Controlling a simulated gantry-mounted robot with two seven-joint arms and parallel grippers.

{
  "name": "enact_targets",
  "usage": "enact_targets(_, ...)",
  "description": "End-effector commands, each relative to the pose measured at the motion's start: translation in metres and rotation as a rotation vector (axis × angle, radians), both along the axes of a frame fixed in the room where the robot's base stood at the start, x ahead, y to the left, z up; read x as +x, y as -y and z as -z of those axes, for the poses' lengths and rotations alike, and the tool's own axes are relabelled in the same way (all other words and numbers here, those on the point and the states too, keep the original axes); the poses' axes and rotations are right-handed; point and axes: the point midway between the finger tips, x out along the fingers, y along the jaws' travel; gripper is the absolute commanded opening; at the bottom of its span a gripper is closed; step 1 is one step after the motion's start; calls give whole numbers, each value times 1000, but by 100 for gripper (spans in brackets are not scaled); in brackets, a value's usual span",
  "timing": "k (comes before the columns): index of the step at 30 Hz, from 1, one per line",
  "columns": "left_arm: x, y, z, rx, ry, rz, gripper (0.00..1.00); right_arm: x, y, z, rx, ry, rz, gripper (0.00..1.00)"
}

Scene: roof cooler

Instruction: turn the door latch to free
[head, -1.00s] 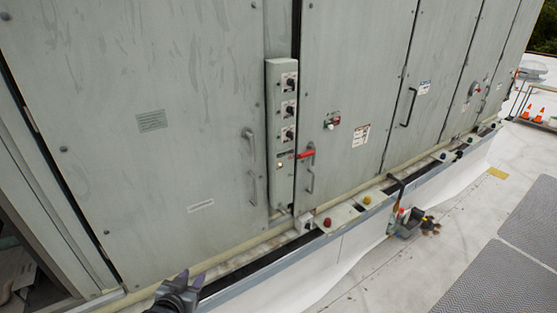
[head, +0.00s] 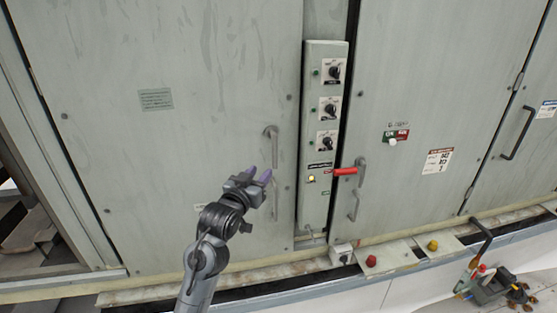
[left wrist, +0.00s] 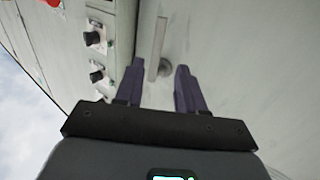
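The door latch with a red grip (head: 345,171) sits on the door right of the control panel, its grip pointing left, roughly level, toward the panel. My left gripper (head: 260,175) is in front of the left door, left of the panel and apart from the latch. Its purple fingers are spread and empty. In the left wrist view the fingertips (left wrist: 157,78) point at the left door's surface, beside a grey bar handle (left wrist: 158,50). A red piece (left wrist: 52,3) is cut off at that view's top left; I cannot tell what it is. My right gripper is not in view.
The control panel (head: 310,215) with several black knobs stands between gripper and latch. Grey handles (head: 273,150) stick out from the left door. A ledge (head: 290,268) with red and yellow knobs runs below, and a tool caddy (head: 492,290) hangs at lower right.

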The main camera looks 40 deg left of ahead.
Motion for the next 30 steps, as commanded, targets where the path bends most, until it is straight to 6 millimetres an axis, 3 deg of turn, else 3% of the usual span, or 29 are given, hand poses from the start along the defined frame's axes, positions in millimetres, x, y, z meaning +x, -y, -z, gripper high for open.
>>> enact_targets(7,19,-4,-10,0,20,1,39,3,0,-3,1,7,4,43)
enact_targets(21,86,-23,-9,1,17,1,39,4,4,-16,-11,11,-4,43)
enact_targets(30,104,-27,-9,0,20,2,39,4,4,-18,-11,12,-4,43)
